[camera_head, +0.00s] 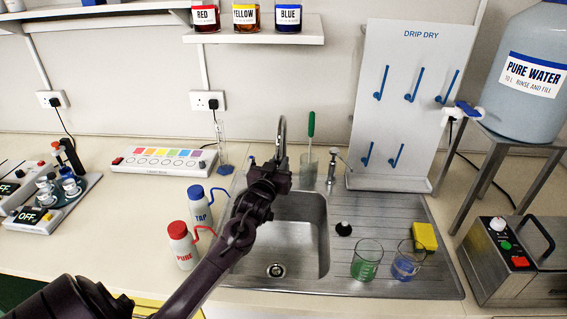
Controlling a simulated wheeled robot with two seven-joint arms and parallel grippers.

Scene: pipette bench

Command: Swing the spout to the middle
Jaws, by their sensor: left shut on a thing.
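The metal spout (282,126) rises behind the sink as a thin curved gooseneck. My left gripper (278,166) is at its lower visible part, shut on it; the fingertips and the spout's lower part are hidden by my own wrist. The spout shows at the back of the sink basin (306,232), towards its left side. The drain (275,270) shows at the bottom of the basin. My right gripper is not in view.
Wash bottles labelled TAP (200,214) and PURE (182,250) stand left of the basin, close to my left arm. A green-handled brush in a glass (309,166) and a small tap (333,166) stand right of the spout. Beakers (366,262) stand on the drainboard.

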